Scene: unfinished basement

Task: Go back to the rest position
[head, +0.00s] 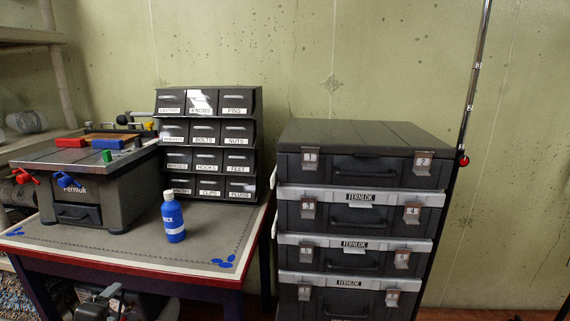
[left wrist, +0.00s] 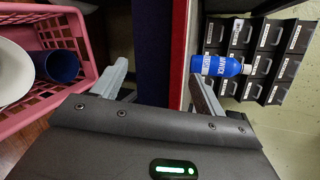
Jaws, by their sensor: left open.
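My left gripper (left wrist: 158,72) shows in the left wrist view, its two grey fingers wide apart with nothing between them. Past the fingers is the front edge of the workbench, and the gripper appears to be in front of it. My right gripper is in neither view.
A blue bottle (head: 173,217) stands upright on the workbench (head: 206,236), before a labelled drawer cabinet (head: 207,145) and a grey tool station (head: 95,195). Stacked black cases (head: 362,175) stand to the right. A pink basket (left wrist: 85,90) holds a white bowl and blue cup.

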